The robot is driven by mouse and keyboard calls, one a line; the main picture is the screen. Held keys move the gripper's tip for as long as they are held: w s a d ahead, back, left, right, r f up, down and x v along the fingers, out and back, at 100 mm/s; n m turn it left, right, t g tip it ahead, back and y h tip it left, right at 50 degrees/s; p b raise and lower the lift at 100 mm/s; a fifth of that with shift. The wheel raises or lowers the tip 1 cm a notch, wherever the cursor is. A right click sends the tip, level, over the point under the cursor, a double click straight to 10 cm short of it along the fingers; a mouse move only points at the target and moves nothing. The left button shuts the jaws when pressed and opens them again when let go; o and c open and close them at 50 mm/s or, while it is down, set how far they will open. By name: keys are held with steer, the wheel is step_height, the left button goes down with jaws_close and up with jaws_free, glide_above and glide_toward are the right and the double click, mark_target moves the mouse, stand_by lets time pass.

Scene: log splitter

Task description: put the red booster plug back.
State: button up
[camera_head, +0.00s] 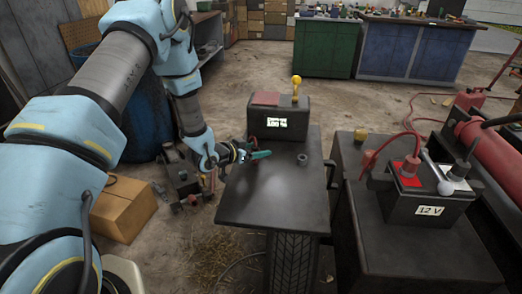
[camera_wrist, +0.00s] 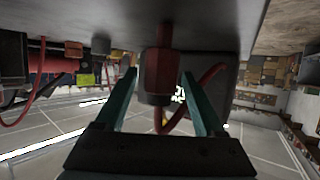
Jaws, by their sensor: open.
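A red plug (camera_wrist: 158,75) with a red cable shows in the wrist view between my gripper's two teal fingers (camera_wrist: 165,98), with a gap on each side. Its narrow end points to the dark tabletop, which is at the top of that view; I cannot tell whether it touches. In the head view my gripper (camera_head: 258,154) is open, low over the left side of the dark table (camera_head: 265,205), in front of the black booster box (camera_head: 290,122) with its lit display. The plug is mostly hidden there. A short grey cylinder (camera_head: 302,159) stands on the table, right of my gripper.
A 12 V battery (camera_head: 428,207) with red and grey terminal parts and a red cable stands on the dark machine at right. A yellow-knobbed lever (camera_head: 296,84) rises at the booster box. A cardboard box (camera_head: 122,207) is on the floor at left. The table's front is clear.

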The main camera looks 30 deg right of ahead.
steer(key=b+v, duration=0.1)
steer(key=v, duration=0.9)
steer(key=shift+b, duration=0.35)
steer(key=w+a+r+n+t+y, duration=0.1)
steer(key=w+a+r+n+y, duration=0.15)
steer(key=a, duration=0.45)
steer(key=w+a+r+n+t+y, duration=0.1)
steer(key=w+a+r+n+y, duration=0.1)
steer(key=a+y, duration=0.35)
steer(key=w+a+r+n+t+y, duration=0.1)
steer(key=w+a+r+n, duration=0.15)
steer(key=a, duration=0.65)
steer(key=s+a+r+n+g+y, duration=0.3)
steer(key=s+a+r+n+g, duration=0.1)
steer(key=s+a, duration=0.9)
steer(key=s+r+n, duration=0.1)
steer(key=n, duration=0.1)
steer(key=shift+s+a+r+n+g+y, duration=0.2)
steer(key=shift+s+a+n+g+y, duration=0.05)
steer(key=shift+a+n+g+y, duration=0.15)
